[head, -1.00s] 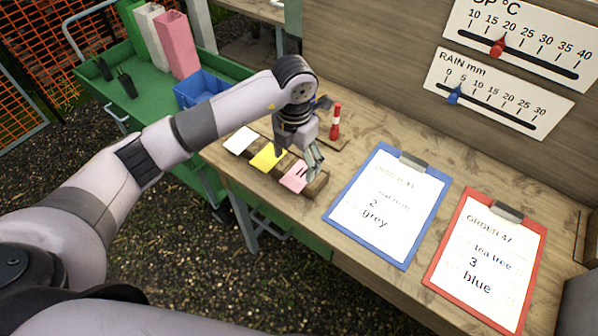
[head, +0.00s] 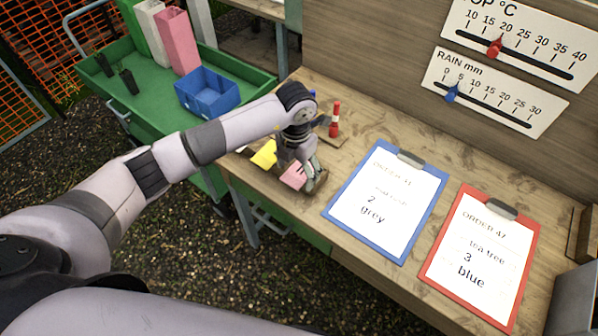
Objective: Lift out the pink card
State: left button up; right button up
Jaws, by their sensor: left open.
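The pink card (head: 293,176) stands in a dark wooden holder (head: 314,190) near the front edge of the bench. The yellow card (head: 264,154) is to its left in the same row. The white card at the far left end is mostly hidden behind my arm. My left gripper (head: 311,180) is open and points down at the right side of the pink card. It covers part of the card, and I cannot tell whether the fingers touch it. My right gripper is not in view.
A red and white marker (head: 335,119) stands behind my gripper. A blue clipboard (head: 333,214) and a red clipboard (head: 430,277) lie to the right. A green cart (head: 140,105) with a blue bin (head: 207,98) stands at the left.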

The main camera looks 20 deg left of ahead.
pick_arm(q)
jog(key=shift+f, duration=0.2)
jog(key=shift+c, duration=0.3)
jog(key=c, duration=0.8)
